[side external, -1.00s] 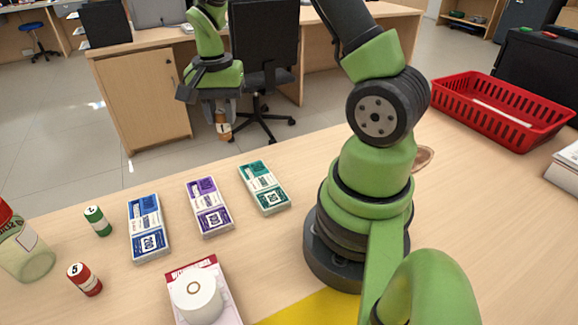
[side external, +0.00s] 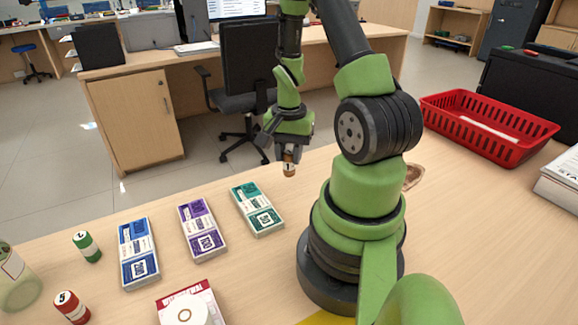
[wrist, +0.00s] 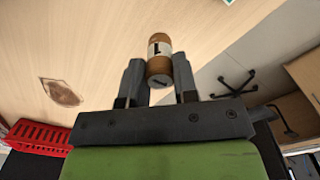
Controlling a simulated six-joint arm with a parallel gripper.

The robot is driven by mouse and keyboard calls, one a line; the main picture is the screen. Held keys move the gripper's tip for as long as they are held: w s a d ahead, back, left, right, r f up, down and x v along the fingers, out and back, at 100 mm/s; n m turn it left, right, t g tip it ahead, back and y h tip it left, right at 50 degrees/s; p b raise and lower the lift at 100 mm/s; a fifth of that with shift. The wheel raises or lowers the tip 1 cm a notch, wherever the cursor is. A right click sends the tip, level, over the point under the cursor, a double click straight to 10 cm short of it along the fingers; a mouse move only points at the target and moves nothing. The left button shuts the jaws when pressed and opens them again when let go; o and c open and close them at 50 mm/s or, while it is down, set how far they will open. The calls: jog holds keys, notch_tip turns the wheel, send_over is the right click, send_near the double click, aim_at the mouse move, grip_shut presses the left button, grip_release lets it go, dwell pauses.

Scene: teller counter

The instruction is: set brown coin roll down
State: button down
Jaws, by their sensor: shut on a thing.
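The brown coin roll (side external: 289,165), with a white band marked 1, is held between the fingers of my gripper (side external: 290,152). In the side external view it hangs upright below the fingers, beyond the teal banknote bundle and near the counter's far edge; I cannot tell its exact height. The wrist view shows the brown coin roll (wrist: 159,58) between the two dark fingers of my gripper (wrist: 157,78), its far end sticking out past them. Bare wood counter shows behind it there.
Blue (side external: 138,253), purple (side external: 203,228) and teal (side external: 257,208) banknote bundles lie in a row. Green (side external: 87,246) and red (side external: 72,307) coin rolls stand left. A red basket (side external: 490,128) is at right. A brown patch (wrist: 62,92) marks the counter. The counter beyond my base looks clear.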

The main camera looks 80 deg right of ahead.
aim_at(289, 166)
jog(key=shift+f, duration=1.75)
jog(key=shift+f, duration=0.15)
jog(key=c, duration=0.9)
grip_release()
